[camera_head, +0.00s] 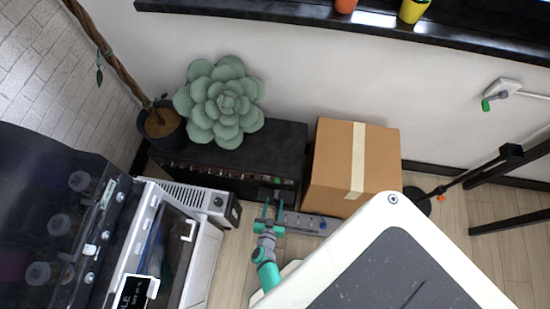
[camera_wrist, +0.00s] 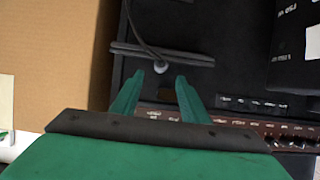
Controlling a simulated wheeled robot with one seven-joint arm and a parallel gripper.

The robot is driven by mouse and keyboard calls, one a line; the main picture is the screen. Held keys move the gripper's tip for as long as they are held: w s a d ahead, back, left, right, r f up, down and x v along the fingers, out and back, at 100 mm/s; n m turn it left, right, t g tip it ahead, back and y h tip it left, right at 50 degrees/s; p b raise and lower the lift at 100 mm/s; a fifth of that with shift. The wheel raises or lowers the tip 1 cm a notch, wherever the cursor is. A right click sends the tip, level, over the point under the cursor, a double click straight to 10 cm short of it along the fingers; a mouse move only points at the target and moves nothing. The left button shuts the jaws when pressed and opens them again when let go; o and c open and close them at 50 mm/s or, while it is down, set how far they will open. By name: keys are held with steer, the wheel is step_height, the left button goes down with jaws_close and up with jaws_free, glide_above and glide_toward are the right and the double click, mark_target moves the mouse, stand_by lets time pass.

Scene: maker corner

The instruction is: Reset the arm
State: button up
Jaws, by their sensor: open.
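My gripper (camera_head: 272,211) is teal and stands near the lower middle of the head view, in front of the dark cabinet (camera_head: 285,146). In the wrist view, the two teal fingers of my gripper (camera_wrist: 162,88) are apart, with nothing held between them. Beyond the fingers are a black surface with a cable and a reddish-brown strip with small fittings. My arm is partly hidden by the white and grey body part at the lower right.
A cardboard box (camera_head: 378,160) stands right of the cabinet, close to my gripper. A green succulent (camera_head: 222,103) rests on the cabinet. A white-framed machine (camera_head: 165,245) is at the left. Wooden floor (camera_head: 232,262) shows around my arm.

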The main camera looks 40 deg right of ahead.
steer(key=v, duration=0.6)
steer(key=shift+a, duration=0.1)
steer(key=s+a+r+n+t+y, duration=0.2)
steer(key=a+r, duration=0.3)
steer(key=r, duration=0.9)
steer(key=s+a+r+n+t+y, duration=0.2)
steer(key=s+a+r+n+y, duration=0.2)
steer(key=r, duration=1)
steer(key=s+a+r+n+t+y, duration=0.2)
steer(key=a+r, duration=0.5)
steer(key=r, duration=0.7)
steer(key=shift+s+r+n+t+y, duration=0.2)
steer(key=shift+s+n+t+y, duration=0.3)
steer(key=shift+n+y, duration=0.55)
steer(key=shift+s, duration=0.1)
